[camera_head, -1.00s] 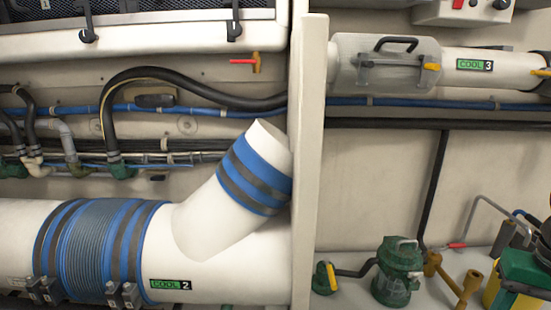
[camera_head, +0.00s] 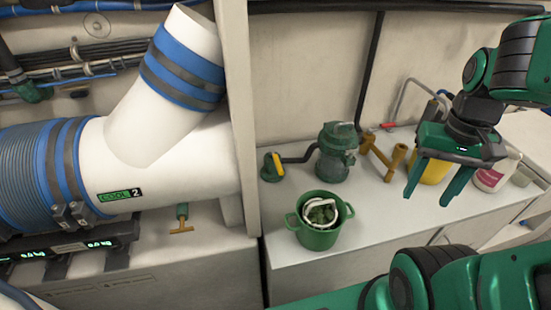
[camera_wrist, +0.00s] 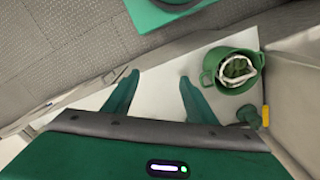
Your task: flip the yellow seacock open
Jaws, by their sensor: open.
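The yellow-handled seacock (camera_head: 273,166) stands at the back left of the white counter, by the upright post. It has a dark green body, and a black hose joins it to the green strainer (camera_head: 336,152). Its yellow handle looks upright. In the wrist view the yellow handle (camera_wrist: 266,116) shows at the lower right, beyond the right finger. My gripper (camera_head: 428,198) is open and empty above the right part of the counter, well to the right of the seacock. In the wrist view my gripper (camera_wrist: 158,76) has nothing between its fingers.
A green pot (camera_head: 319,238) holding white and green items stands on the counter in front of the seacock. The post (camera_head: 238,130) borders the left side.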

